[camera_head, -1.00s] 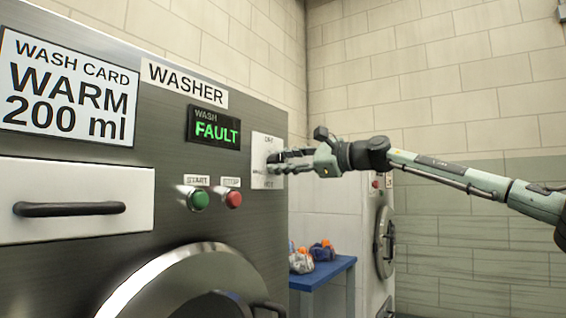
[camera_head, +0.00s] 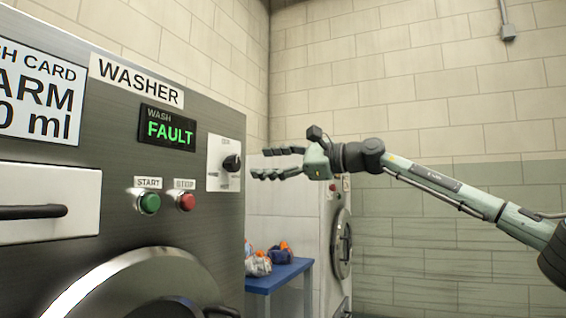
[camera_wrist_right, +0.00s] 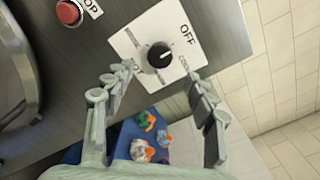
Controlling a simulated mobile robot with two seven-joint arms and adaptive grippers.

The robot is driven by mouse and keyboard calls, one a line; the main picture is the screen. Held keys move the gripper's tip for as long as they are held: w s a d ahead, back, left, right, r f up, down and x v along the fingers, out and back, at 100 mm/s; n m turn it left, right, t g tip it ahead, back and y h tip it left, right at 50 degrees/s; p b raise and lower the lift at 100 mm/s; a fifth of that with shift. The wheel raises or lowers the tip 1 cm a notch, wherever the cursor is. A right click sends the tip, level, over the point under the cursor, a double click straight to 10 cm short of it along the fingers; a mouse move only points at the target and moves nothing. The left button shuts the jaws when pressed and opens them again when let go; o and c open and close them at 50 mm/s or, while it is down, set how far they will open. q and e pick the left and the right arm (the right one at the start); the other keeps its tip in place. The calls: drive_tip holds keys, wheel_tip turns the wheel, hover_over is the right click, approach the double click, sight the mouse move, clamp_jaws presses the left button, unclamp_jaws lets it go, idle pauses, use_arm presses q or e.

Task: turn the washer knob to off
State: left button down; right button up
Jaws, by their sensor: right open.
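The black washer knob (camera_head: 232,162) sits on a white plate (camera_head: 218,181) at the right end of the washer's front panel. In the right wrist view the knob (camera_wrist_right: 159,55) is round and dark, with a small light mark on its upper right side, toward the printed OFF label (camera_wrist_right: 187,35). Other labels on the plate are partly hidden by my fingers. My right gripper (camera_head: 262,163) is open and empty, its fingertips a little to the right of the knob, apart from it. The washer display (camera_head: 167,129) reads FAULT in green. My left gripper is not in view.
Green start (camera_head: 149,203) and red stop (camera_head: 186,201) buttons sit left of the knob plate. A blue table (camera_head: 285,275) with bags and another machine stand behind.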

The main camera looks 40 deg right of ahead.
drive_tip(key=shift+v, duration=2.05)
